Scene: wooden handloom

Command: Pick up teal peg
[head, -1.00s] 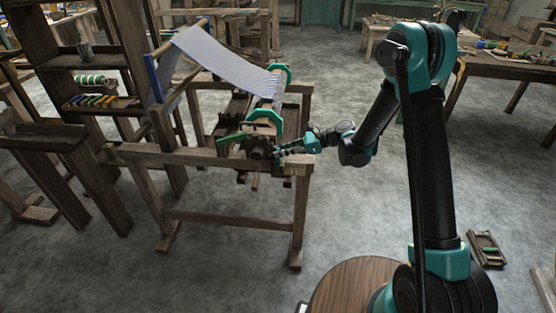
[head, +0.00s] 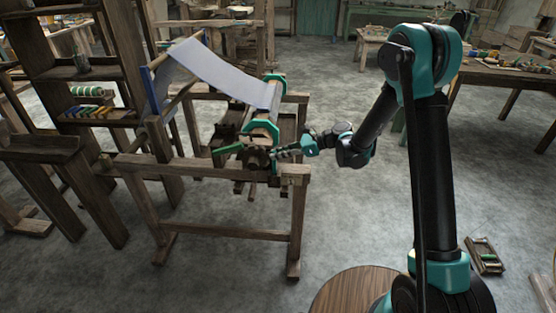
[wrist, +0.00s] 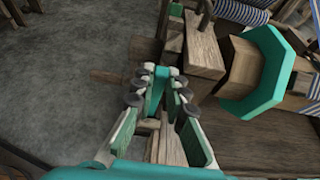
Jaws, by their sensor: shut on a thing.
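My gripper (wrist: 158,90) is shut on the teal peg (wrist: 157,86), which shows as a small teal piece between the fingertips in the wrist view. The fingers hide part of it, and I cannot tell whether it still touches the wood around it. In the head view my gripper (head: 284,154) is at the near right end of the wooden loom (head: 215,172), close to its front beam. The peg is too small there to make out clearly.
A teal octagonal wheel (wrist: 262,65) stands just right of my gripper, beside wooden blocks and beams. A green bar (head: 228,149) lies left of the gripper. A shelf (head: 85,75) stands at the left. Open floor (head: 345,215) is right of the loom.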

